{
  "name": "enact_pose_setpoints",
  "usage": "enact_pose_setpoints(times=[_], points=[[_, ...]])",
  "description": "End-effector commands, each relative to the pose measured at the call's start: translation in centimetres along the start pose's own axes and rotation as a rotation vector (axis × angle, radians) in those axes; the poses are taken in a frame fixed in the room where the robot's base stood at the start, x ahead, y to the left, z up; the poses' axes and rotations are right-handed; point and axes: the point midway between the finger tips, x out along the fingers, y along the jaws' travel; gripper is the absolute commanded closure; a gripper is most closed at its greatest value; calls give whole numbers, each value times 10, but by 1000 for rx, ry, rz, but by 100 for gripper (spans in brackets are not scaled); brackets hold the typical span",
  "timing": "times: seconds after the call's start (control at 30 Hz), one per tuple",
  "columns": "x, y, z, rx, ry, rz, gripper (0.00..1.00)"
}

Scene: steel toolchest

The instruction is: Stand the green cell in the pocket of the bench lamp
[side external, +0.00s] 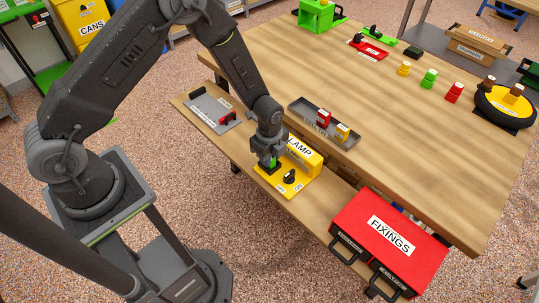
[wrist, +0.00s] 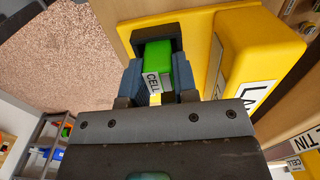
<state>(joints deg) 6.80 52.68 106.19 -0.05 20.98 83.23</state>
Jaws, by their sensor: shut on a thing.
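The green cell (wrist: 158,58), with a white CELL label, is between the fingers of my gripper (wrist: 160,85), which is shut on it. The yellow bench lamp (side external: 305,152) has a base plate with a black knob (side external: 290,177) and ON and OFF labels; its body also shows in the wrist view (wrist: 262,50). The dark pocket (wrist: 142,40) on the lamp base frames the far end of the cell. I cannot tell how deep the cell is in it. In the side view my gripper (side external: 268,162) points down over the base and hides most of the cell.
A dark cell tin (side external: 340,142) with a red cell (side external: 323,118) and a yellow cell (side external: 342,132) lies right behind the lamp. A red FIXINGS box (side external: 388,235) stands at the right. A grey plate (side external: 210,110) with a red handle lies at the left.

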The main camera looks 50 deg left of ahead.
Motion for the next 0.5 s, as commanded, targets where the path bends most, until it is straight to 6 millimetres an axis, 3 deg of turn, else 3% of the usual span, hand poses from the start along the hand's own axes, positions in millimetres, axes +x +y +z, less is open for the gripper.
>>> enact_pose_setpoints(times=[0.27,0.3,0.5], points=[[3,0,0,0,0,1,97],[2,0,0,0,0,0,69],[2,0,0,0,0,0,50]])
